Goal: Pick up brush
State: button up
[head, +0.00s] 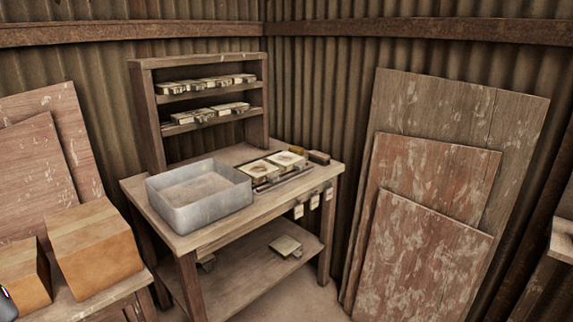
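A small dark brown block (319,157) lies at the right back corner of the wooden workbench (240,225). It may be the brush, but it is too small to tell. A small yellowish-brown piece (297,151) lies just left of it, and its shape is also unclear.
A grey metal tray (200,208) stands on the bench's left half. Pale tiles (262,168) lie in a dark frame right of it. A shelf rack (140,110) rises behind. Boards (415,260) lean at right. Cardboard boxes (95,250) sit on a left table. Tags hang from the bench edge.

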aim_at(320, 159)
jog(key=i+l, duration=0.25)
jog(key=i, duration=0.25)
jog(key=i+l+z, duration=0.1)
jog(key=i+l, duration=0.15)
jog(key=i, duration=0.25)
jog(key=i+l, duration=0.2)
jog(key=i, duration=0.35)
jog(key=i+l+z, duration=0.1)
jog(key=i, duration=0.4)
jog(key=i+l, duration=0.25)
jog(key=i, duration=0.25)
